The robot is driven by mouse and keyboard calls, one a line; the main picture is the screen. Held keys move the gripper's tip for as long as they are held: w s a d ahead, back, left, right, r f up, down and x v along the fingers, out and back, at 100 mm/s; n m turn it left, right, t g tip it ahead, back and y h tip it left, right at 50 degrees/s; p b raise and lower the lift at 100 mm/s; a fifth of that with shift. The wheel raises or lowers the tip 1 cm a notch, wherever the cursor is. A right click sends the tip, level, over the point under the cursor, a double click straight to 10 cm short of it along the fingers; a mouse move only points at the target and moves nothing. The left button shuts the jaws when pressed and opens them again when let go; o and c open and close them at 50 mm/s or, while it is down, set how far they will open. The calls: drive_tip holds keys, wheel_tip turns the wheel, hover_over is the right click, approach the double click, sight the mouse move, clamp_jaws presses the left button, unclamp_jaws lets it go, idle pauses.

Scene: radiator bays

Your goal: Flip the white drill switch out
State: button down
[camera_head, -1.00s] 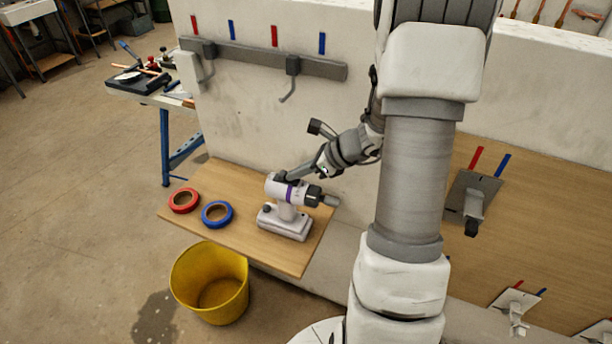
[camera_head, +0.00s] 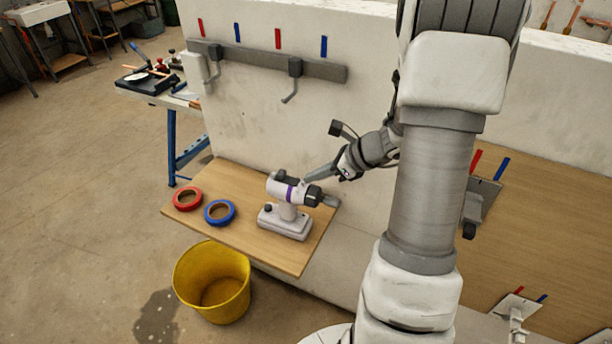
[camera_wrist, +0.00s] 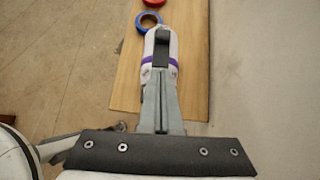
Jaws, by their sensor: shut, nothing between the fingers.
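The white drill (camera_head: 285,192) stands upright on its base on the wooden shelf. It has a purple band and a dark chuck pointing right, and also shows in the wrist view (camera_wrist: 149,47). A dark bar, which looks like the switch (camera_head: 287,176), sits on top of its body. In the wrist view the dark switch bar (camera_wrist: 161,48) lies along the drill's top, just beyond my fingertips. My gripper (camera_head: 307,181) is shut and empty, above the chuck end of the drill. I cannot tell whether the fingertips touch the drill.
A blue tape roll (camera_head: 220,213) and a red tape roll (camera_head: 187,199) lie on the wooden shelf (camera_head: 250,240) left of the drill. A yellow bucket (camera_head: 212,282) stands on the floor below. A hook rail (camera_head: 265,62) is on the wall behind.

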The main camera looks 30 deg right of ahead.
drive_tip(key=v, duration=0.8)
drive_tip(key=shift+r, duration=0.15)
